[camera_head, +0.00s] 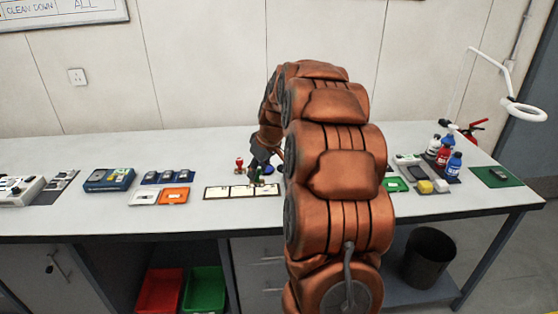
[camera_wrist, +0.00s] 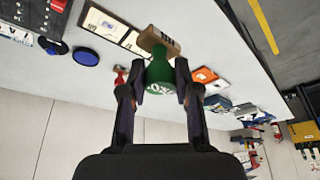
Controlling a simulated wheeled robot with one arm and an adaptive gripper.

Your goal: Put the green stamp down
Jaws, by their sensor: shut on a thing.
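The green stamp (camera_wrist: 160,72) has a green handle and a tan block-shaped base. My gripper (camera_wrist: 161,82) is shut on its green handle, one finger on each side. In the wrist view the base points away from the gripper, over or near a pale strip with framed panels (camera_wrist: 110,28). In the head view my gripper (camera_head: 259,172) is above the back edge of this strip (camera_head: 228,192), and my arm hides part of the bench around it. I cannot tell whether the base touches anything.
A red stamp (camera_head: 239,163) stands just left of my gripper. A round blue thing (camera_wrist: 86,57) lies near the strip in the wrist view. Orange (camera_head: 174,196) and white (camera_head: 144,198) trays lie farther left. Bottles (camera_head: 442,156) stand at the right; bare bench lies in front of the strip.

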